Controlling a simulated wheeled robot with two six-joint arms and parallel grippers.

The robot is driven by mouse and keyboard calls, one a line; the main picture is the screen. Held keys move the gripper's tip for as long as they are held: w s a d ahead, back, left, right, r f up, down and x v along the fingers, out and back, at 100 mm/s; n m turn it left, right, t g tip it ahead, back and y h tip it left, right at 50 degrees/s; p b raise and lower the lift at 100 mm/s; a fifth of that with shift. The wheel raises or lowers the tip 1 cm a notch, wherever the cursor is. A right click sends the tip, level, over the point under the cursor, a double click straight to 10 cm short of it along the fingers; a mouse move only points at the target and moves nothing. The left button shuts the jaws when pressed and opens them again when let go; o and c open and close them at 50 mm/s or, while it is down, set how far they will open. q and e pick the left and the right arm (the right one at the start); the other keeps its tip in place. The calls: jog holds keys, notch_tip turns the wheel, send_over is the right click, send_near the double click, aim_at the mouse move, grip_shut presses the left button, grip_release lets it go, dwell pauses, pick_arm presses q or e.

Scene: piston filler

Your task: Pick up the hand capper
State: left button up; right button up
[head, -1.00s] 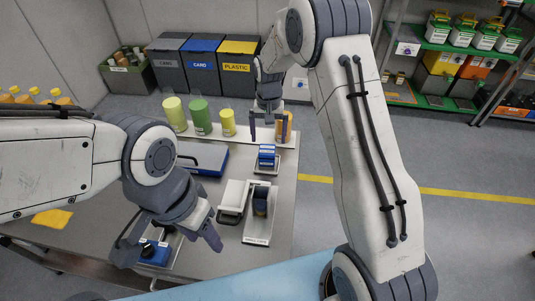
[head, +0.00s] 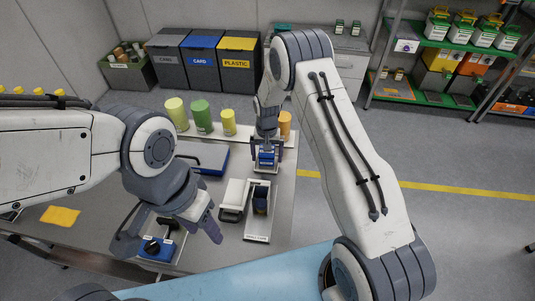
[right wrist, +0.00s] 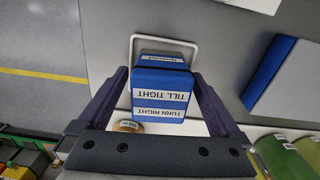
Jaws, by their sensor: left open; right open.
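The hand capper looks to be the blue block with white bands (right wrist: 161,90) in the right wrist view; its labels read "TURN RIGHT" and "TILL TIGHT". It stands in a white-rimmed holder (right wrist: 193,42). In the head view the blue block (head: 267,158) is partly hidden by my right gripper (head: 267,147). The right gripper's fingers (right wrist: 161,100) are open, one on each side of the block, with gaps visible. My left gripper (head: 168,240) is open at the front left, above a blue device with black knobs (head: 155,252).
Yellow and green cylinders (head: 201,116) and an orange cylinder (head: 285,124) stand on a white strip at the back. A white-and-dark unit on a tray (head: 257,230) stands in front of the right gripper. A blue-edged grey case (head: 205,158) lies to its left.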

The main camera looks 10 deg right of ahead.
grip_shut()
